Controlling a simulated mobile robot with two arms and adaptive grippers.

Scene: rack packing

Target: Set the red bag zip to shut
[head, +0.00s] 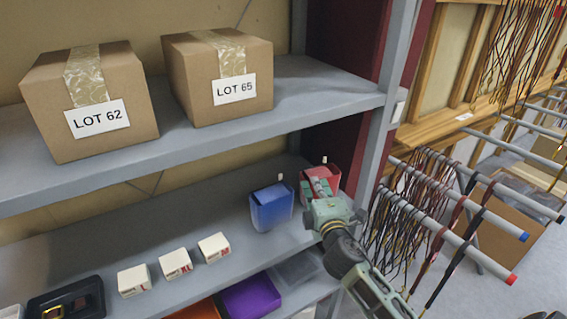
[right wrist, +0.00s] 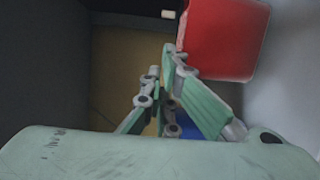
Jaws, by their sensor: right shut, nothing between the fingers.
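The red bag (head: 333,173) stands on the lower shelf near the right-hand post, with a small pale tab at its top edge. My right gripper (head: 319,187) is shut and empty in front of it and hides much of its front. In the right wrist view the red bag (right wrist: 226,38) is at the upper right, beside the shut fingertips (right wrist: 162,62); I cannot tell whether they touch it. A small pale tab (right wrist: 168,14) shows just left of the bag. The state of the zip cannot be made out. My left gripper is not in view.
A blue bag (head: 272,207) stands just left of the red one. Small white boxes (head: 175,264) and a black tray (head: 66,302) are further left. The upper shelf (head: 318,97) with two cartons is overhead. Hanging cords (head: 408,215) on rails are to the right.

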